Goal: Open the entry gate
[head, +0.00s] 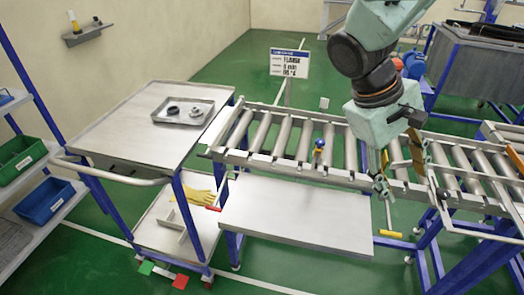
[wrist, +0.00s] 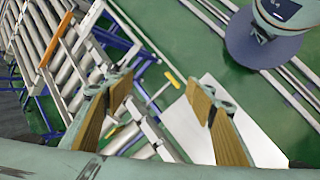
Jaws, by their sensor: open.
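My gripper (head: 399,168) hangs over the front side of the roller conveyor (head: 262,160) in the head view. In the wrist view my gripper (wrist: 162,98) has its two tan-padded fingers wide apart, with nothing between the pads. An orange bar (wrist: 57,40) lies across the rollers at upper left of the wrist view and may be the entry gate; I cannot tell for sure. A yellow T-shaped handle (wrist: 172,78) shows beyond the fingertips, apart from them. The same yellow handle (head: 388,234) sits low in front of the conveyor. My arm hides part of the rollers.
A cart (head: 140,125) at left carries a tray (head: 184,119) with two dark rings. A pale shelf (head: 290,215) lies below the conveyor. A sign (head: 289,63) stands behind.

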